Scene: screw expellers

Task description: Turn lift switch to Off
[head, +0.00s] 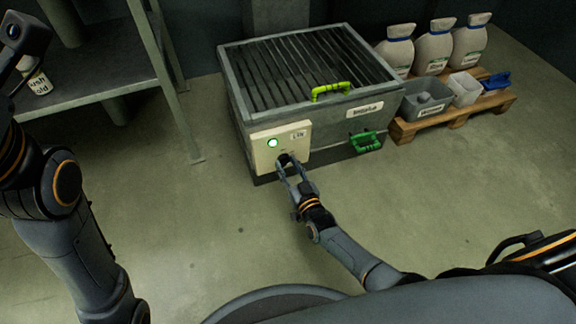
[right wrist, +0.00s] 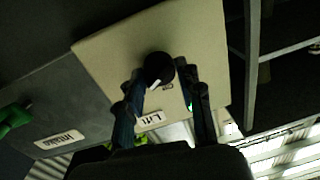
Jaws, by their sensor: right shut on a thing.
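The lift switch is a round black knob (head: 284,158) on a cream control panel (head: 262,154), low on the near left corner of a grey grated bin. A green lamp (head: 272,142) glows on the panel beside a small label (head: 298,135). My right gripper (head: 287,163) is shut on the knob, with a finger on either side. In the right wrist view the knob (right wrist: 158,67) sits between the fingertips, and the upside-down label (right wrist: 150,120) reads "Lift".
The grated bin (head: 236,97) has a lime handle (head: 330,90) on top and a green handle (head: 366,140) at its front. A wooden pallet (head: 455,118) with sacks and tubs stands right of it. A grey table (head: 85,72) stands left. The near floor is clear.

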